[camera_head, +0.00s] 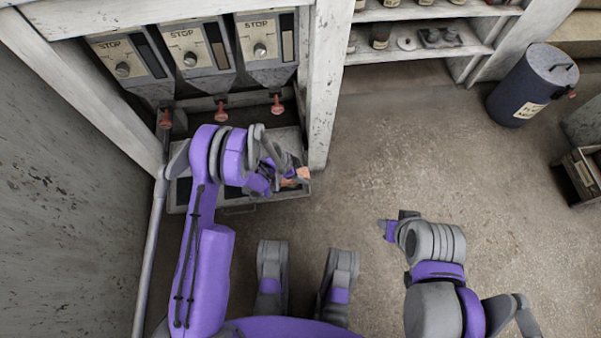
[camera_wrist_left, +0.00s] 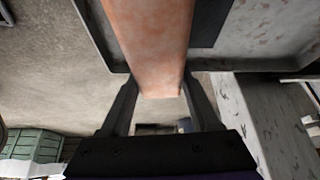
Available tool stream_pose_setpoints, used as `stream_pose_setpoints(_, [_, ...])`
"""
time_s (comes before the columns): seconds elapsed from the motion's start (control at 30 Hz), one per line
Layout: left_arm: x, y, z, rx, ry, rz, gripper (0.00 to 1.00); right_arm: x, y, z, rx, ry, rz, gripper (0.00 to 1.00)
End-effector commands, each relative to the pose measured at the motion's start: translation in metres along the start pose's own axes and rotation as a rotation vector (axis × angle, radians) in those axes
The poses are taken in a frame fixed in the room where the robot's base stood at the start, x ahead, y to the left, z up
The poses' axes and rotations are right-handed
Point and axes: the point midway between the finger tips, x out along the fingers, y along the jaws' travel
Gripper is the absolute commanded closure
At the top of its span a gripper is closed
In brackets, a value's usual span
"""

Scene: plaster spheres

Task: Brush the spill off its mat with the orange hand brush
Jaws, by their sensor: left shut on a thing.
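My left gripper (camera_head: 288,177) is shut on the orange hand brush (camera_head: 302,173), above the right end of a grey tray under the dispensers. In the left wrist view the brush (camera_wrist_left: 150,45) is a worn, pale orange bar between the two fingers (camera_wrist_left: 157,88). Its bristles are not visible. A dark patch in the tray, which may be the mat (camera_wrist_left: 212,22), lies behind the brush. I cannot make out the spill; my left arm covers much of the tray. My right gripper (camera_head: 388,229) hangs over the floor at right, apart from everything; its opening is unclear.
The tray (camera_head: 240,208) has a raised rim and dark panels. Three dispensers with red taps (camera_head: 221,112) stand behind it. A white post (camera_head: 322,85) rises close to the right of my left gripper. A blue bin (camera_head: 530,85) stands far right. The middle floor is clear.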

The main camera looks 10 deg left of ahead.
Motion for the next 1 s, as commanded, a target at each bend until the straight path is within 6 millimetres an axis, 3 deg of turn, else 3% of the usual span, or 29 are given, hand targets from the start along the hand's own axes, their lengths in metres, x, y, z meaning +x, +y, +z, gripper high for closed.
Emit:
stream_pose_setpoints(0.23, [0.002, 0.003, -0.006, 0.002, 0.012, 0.006, 1.0, 0.0, 0.0, 0.0, 0.0, 0.0, 0.0, 0.58])
stream_pose_setpoints(0.7, [-0.008, 0.001, 0.015, 0.0, 0.007, 0.003, 1.0, 0.0, 0.0, 0.0, 0.0, 0.0, 0.0, 0.58])
stream_pose_setpoints(1.0, [-0.006, 0.001, 0.018, 0.001, 0.006, 0.003, 1.0, 0.0, 0.0, 0.0, 0.0, 0.0, 0.0, 0.58])
